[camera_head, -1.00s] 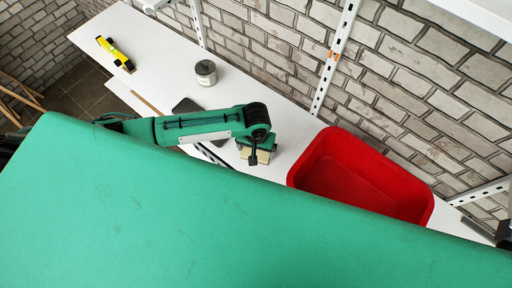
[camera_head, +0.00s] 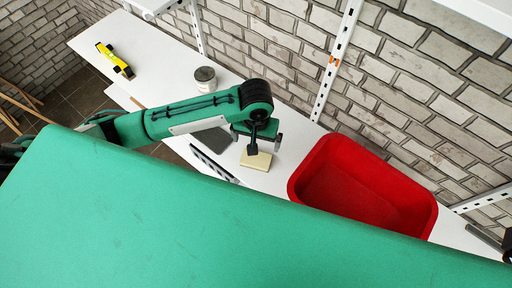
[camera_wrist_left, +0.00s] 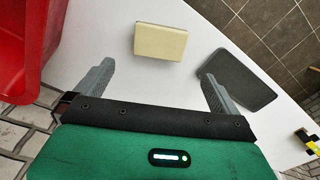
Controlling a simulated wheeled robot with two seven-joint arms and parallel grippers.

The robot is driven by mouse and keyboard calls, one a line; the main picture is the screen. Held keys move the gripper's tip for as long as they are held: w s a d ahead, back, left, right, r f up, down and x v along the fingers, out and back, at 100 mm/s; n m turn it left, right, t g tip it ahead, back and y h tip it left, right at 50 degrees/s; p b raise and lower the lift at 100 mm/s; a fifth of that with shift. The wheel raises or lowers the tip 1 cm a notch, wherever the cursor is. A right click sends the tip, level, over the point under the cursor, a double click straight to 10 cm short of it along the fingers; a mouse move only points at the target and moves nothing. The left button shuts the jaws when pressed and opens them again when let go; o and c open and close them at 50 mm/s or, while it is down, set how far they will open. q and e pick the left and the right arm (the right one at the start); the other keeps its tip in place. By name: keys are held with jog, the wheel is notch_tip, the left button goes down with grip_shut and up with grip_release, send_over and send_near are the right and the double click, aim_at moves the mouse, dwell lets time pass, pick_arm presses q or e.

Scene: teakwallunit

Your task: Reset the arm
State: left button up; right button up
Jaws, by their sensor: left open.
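My left gripper (camera_head: 256,143) is open and empty in the head view, above a pale yellow block (camera_head: 256,161) on the white shelf. In the left wrist view, the fingers of the left gripper (camera_wrist_left: 158,73) are spread wide. The block (camera_wrist_left: 160,41) lies flat beyond the fingertips, apart from both. My left arm reaches in from the left, over part of the shelf. My right gripper is not in view.
A red bin (camera_head: 362,190) stands right of the block. A dark flat pad (camera_head: 212,140), a grey can (camera_head: 205,78) and a yellow-black toy-like object (camera_head: 115,60) are to the left. A brick wall and perforated uprights stand behind the white shelf (camera_head: 165,70).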

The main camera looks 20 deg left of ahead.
pick_arm(q)
jog(key=shift+r, duration=0.7)
